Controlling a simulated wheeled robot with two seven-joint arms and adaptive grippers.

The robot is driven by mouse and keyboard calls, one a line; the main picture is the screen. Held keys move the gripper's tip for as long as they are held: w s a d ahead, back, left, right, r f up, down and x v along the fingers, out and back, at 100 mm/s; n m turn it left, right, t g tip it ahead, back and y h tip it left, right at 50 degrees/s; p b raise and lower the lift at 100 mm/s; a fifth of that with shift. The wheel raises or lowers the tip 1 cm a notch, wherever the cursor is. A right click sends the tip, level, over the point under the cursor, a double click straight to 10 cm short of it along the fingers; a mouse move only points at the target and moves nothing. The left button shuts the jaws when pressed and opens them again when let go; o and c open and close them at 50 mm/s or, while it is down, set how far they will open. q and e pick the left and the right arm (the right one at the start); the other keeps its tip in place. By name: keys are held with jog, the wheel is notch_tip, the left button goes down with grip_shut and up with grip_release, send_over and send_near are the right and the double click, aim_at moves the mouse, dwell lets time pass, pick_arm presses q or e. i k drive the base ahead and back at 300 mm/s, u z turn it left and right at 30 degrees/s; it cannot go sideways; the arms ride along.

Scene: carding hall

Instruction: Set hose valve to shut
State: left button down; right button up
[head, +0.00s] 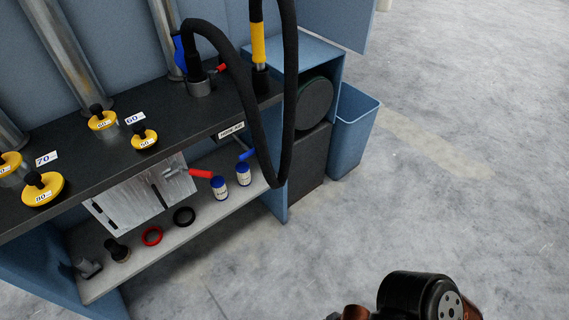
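A black hose (247,105) loops from a metal fitting (200,86) on the dark bench top and hangs past its right end. A small red handle (222,67) sits at that fitting. A label (231,130), apparently reading "HOSE AIR", is on the bench's front edge. Neither gripper shows; only part of my arm is at the bottom right.
Yellow weights with black knobs (103,120) stand on the bench top (75,150). The lower shelf (130,268) holds two blue-capped jars (220,188), a red ring (152,236) and a black ring (184,217). A blue bin (352,135) stands right; the floor beyond is clear.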

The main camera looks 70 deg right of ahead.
aim_at(249, 152)
jog(key=u, duration=0.2)
jog(key=k, duration=0.1)
jog(key=z, duration=1.15)
